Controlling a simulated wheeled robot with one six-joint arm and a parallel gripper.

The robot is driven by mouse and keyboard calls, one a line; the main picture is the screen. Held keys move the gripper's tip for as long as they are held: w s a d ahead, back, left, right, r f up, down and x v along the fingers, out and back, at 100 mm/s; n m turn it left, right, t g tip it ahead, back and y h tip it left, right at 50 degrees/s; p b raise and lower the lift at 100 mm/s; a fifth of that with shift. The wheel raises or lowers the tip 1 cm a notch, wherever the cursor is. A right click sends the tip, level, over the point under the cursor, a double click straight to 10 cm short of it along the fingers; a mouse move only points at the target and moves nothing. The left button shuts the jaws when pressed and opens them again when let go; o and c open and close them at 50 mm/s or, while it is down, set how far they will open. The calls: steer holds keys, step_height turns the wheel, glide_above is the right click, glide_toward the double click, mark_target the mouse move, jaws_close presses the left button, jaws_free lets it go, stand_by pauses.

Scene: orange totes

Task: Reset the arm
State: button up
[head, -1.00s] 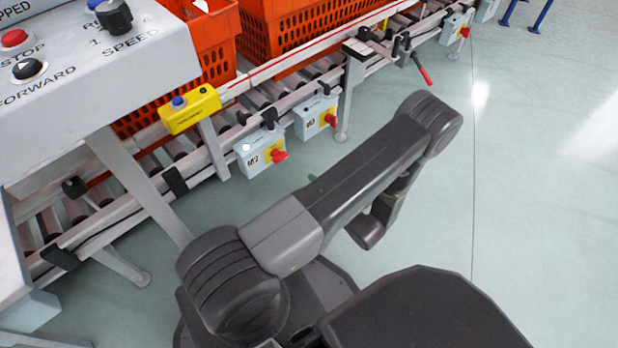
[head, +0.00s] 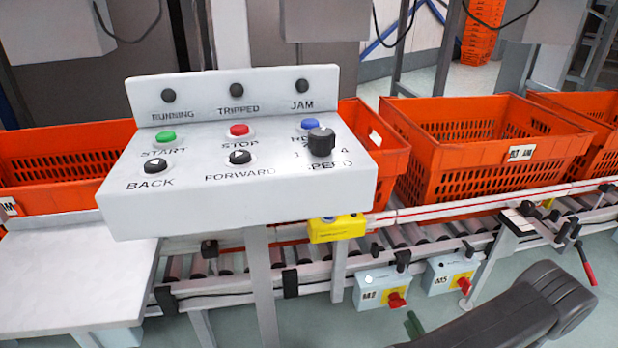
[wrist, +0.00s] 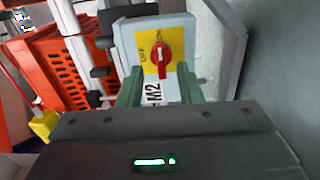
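In the head view my arm (head: 505,318) shows at the lower right, bent, in front of the conveyor. A green fingertip of my gripper shows low beside it; the rest is out of frame. In the wrist view my gripper (wrist: 158,72) has two green fingers set apart, with nothing held between them. Beyond and between the fingers is the light-blue M2 switch box (wrist: 176,30), with a red knob (wrist: 160,58) on a yellow plate. The M2 box also shows in the head view (head: 369,297). Whether the fingers touch it I cannot tell.
A control panel (head: 240,190) with buttons and knobs stands in front of the conveyor (head: 430,217). Orange totes (head: 440,187) sit on the conveyor. A yellow button box (head: 338,229) and another switch box (head: 450,277) hang on its near side. Floor is open at the lower right.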

steer(key=w, duration=0.2)
steer(key=w+a+b, duration=0.1)
steer(key=w, duration=0.2)
steer(key=shift+w, duration=0.35)
steer(key=shift+s, duration=0.1)
steer(key=p, duration=0.3)
glide_toward(403, 306)
steer(key=w+b, duration=0.1)
steer(key=w, duration=0.2)
steer(key=w+a+b, duration=0.1)
steer(key=w, duration=0.2)
steer(key=w+b, duration=0.1)
steer(key=w, duration=0.2)
steer(key=shift+w+a, duration=0.2)
steer(key=shift+a, duration=0.2)
steer(key=n, duration=0.3)
steer(key=shift+r, duration=0.2)
steer(key=shift+s+a+r+n+b, duration=0.1)
steer(key=shift+n+b, duration=0.1)
steer(key=shift+n, duration=0.8)
steer(key=shift+r+n+b, duration=0.1)
steer(key=shift+n+b, duration=0.05)
steer(key=shift+n, duration=0.85)
